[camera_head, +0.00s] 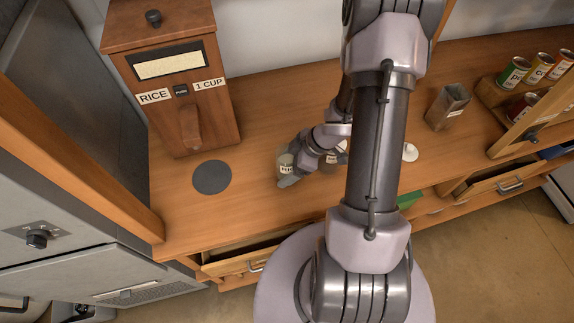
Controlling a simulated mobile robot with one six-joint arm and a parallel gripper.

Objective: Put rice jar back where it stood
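A small pale jar (284,162) with a light label stands on or just above the wooden counter, left of the picture's middle; I cannot read its label or tell whether it is the rice jar. My gripper (287,172) is at this jar, with a grey finger along its lower front side. The other finger is hidden, so I cannot tell whether the gripper is closed on it. A dark round mat (212,177) lies bare on the counter to the left of the jar, below the wooden rice dispenser (205,121), marked "RICE" and "1 CUP".
A darker labelled container (342,158) shows partly behind my arm. A white round item (410,152) and a square-topped container (447,107) stand farther right. Cans (514,72) sit on a rack at the right. An open drawer (240,255) lies below the counter front.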

